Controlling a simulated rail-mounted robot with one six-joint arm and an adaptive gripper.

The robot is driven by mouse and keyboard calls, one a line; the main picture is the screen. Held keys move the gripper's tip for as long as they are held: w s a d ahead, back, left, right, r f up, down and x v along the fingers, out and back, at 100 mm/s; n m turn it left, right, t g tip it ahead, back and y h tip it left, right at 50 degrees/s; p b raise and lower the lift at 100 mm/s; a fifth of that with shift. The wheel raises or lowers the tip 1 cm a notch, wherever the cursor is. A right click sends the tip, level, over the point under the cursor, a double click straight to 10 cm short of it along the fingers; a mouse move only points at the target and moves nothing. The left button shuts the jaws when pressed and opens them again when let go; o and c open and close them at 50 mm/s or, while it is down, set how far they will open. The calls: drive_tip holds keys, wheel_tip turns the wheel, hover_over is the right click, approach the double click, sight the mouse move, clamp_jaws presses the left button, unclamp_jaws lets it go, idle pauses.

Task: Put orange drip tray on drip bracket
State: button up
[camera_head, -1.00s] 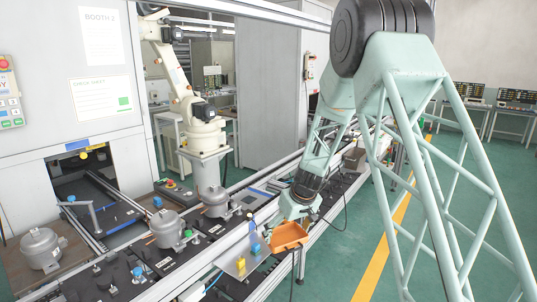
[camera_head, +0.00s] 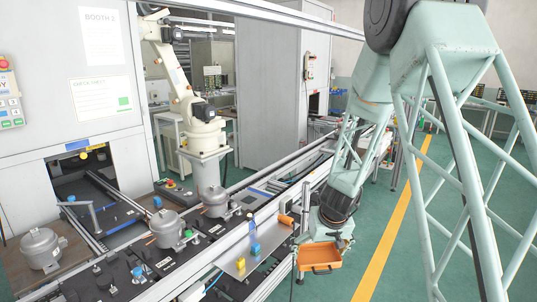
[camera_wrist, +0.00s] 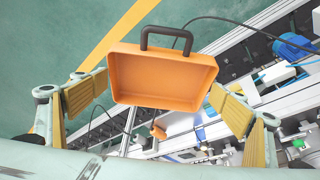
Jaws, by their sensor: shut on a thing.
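The orange drip tray (camera_head: 318,257) is a shallow open box with a dark handle. It hangs over the green floor, just outside the bench's right edge. My gripper (camera_head: 330,232) is above and behind it, its fingers mostly hidden there. In the wrist view the tray (camera_wrist: 160,78) sits between the two yellow-padded fingers of my gripper (camera_wrist: 160,105), which is shut on its sides. The handle is on the far side. A thin grey upright at the bench edge, beside the tray, may be the drip bracket (camera_head: 304,205); I cannot tell for sure.
A small orange cylinder (camera_head: 286,219) is at the bench edge. A metal plate (camera_head: 232,268) holds a yellow block (camera_head: 241,263) and a blue block (camera_head: 255,248). Grey compressors (camera_head: 167,228) stand on the line at left. Floor to the right is clear.

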sight(328, 258)
drive_tip(key=shift+s+d+f+m, duration=0.2)
drive_tip(key=shift+s+d+m, duration=0.4)
drive_tip(key=shift+s+d, duration=0.8)
drive_tip(key=shift+w+d, duration=0.1)
wheel_tip(328, 258, down, 9)
drive_tip(key=b, duration=0.8)
drive_tip(key=shift+r+b, duration=0.2)
drive_tip(key=shift+b, duration=0.1)
idle(0.4)
drive_tip(key=s+f, duration=0.5)
drive_tip(key=f, duration=0.6)
drive_tip(key=s+f, duration=0.5)
drive_tip(key=f, duration=0.6)
drive_tip(key=shift+s+f, duration=0.3)
drive_tip(key=shift+s, duration=0.05)
